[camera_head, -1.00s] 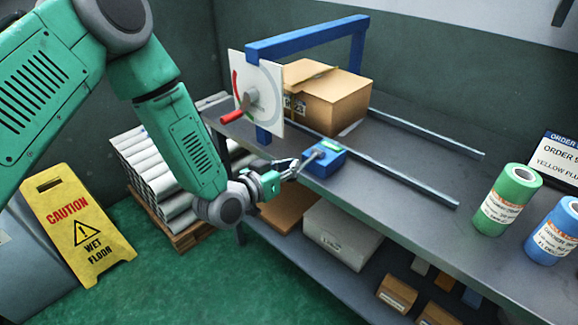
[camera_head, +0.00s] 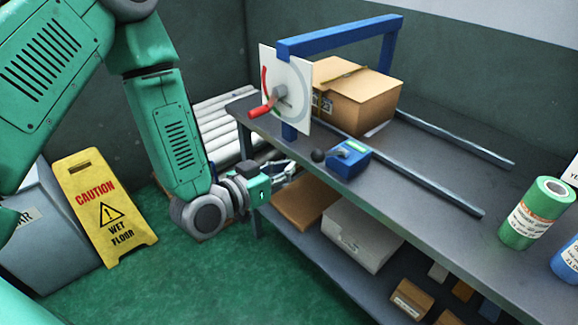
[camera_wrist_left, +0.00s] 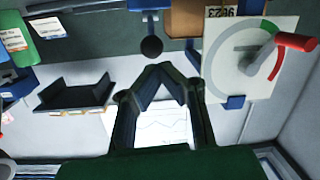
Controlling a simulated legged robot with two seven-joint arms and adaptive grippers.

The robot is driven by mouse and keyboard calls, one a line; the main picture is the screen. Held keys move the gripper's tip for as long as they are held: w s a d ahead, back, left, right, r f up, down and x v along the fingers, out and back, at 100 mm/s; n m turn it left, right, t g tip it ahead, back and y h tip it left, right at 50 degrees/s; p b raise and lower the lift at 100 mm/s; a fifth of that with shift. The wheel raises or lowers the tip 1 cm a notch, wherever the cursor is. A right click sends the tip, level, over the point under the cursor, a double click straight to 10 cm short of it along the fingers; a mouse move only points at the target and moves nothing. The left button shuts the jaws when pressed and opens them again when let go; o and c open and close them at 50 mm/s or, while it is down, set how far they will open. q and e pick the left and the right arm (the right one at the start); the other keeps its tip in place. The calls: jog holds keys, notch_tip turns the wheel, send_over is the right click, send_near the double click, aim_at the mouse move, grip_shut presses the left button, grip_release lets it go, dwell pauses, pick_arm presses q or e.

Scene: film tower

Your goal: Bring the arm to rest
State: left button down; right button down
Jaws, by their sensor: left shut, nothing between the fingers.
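My left arm comes in from the left in the head view. Its gripper (camera_head: 288,169) is shut and empty, in front of the table's near left edge and apart from it. In the left wrist view the gripper's fingertips (camera_wrist_left: 160,72) meet in a point. Just beyond them is the black ball knob (camera_wrist_left: 151,47) of the lever on the blue box (camera_head: 350,158). The gripper does not touch the knob in the head view. My right gripper is not in view.
A lower shelf holds boxes. A yellow caution sign (camera_head: 103,210) stands on the floor at left.

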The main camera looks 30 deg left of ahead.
pick_arm(q)
jog(key=s+f+g+y+b, duration=0.1)
jog(key=s+f+g, duration=0.3)
jog(key=s+f, duration=0.4)
jog(key=s+f+g+y+b, duration=0.1)
jog(key=s+f+g, duration=0.45)
jog(key=f, duration=0.55)
jog(key=s+a+f+g+y, duration=0.1)
jog(key=s+a+f+g, duration=0.1)
jog(key=s, duration=0.5)
jog(key=s+a+f+n+g+y+b, duration=0.1)
jog(key=s+a+f+g+y, duration=0.1)
jog(key=s, duration=0.6)
notch_tip(320, 180, down, 2)
jog(key=shift+s+a+f+n+g, duration=0.15)
jog(key=shift+s+a+n+g, duration=0.15)
jog(key=shift+a+g, duration=0.35)
jog(key=shift+w, duration=0.15)
